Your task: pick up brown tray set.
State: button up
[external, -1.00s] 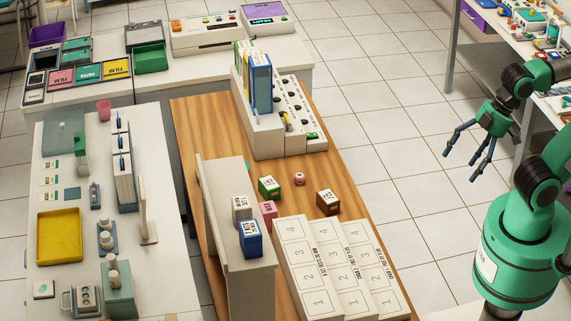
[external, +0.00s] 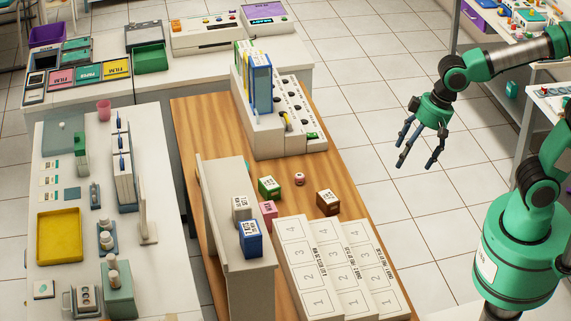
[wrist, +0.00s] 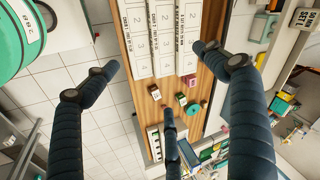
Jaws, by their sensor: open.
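A small brown box with a white printed top (external: 328,202), which I take as the brown tray set, stands on the wooden table beyond the numbered white lanes. In the wrist view the brown box (wrist: 155,94) is small and left of the middle, at the lanes' end. My three-fingered gripper (external: 415,158) is open and empty. It hangs in the air to the right of the table, well apart from the box. In the wrist view its dark fingers (wrist: 160,85) are spread wide.
A green box (external: 269,187), a pink box (external: 268,212) and a small round item (external: 299,179) stand near the brown box. A blue box (external: 250,240) sits on a pale raised shelf. The numbered lanes (external: 325,270) lie in front; a white organizer (external: 262,130) stands behind.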

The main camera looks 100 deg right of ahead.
jog(key=w+d+f+m+g, duration=0.1)
jog(key=w+d+f+m, duration=0.5)
jog(key=d, duration=0.3)
jog(key=m+g, duration=0.2)
jog(key=m, duration=1.5)
send_over(329, 196)
jog(key=s, duration=0.1)
notch_tip(329, 196, down, 25)
jog(key=shift+s+r+y, duration=0.1)
jog(key=shift+r+y, duration=0.05)
jog(key=shift+y, duration=0.25)
jog(key=shift+w+f+b, duration=0.2)
jog(key=shift+f+b, duration=0.1)
jog(key=shift+f, duration=1.1)
jog(key=shift+w+f+b, duration=0.15)
jog(key=shift+f+b, duration=0.1)
jog(key=shift+f, duration=1.2)
jog(key=shift+w+f+b, duration=0.2)
jog(key=shift+f+b, duration=0.1)
jog(key=shift+f, duration=1.1)
jog(key=shift+f, duration=0.1)
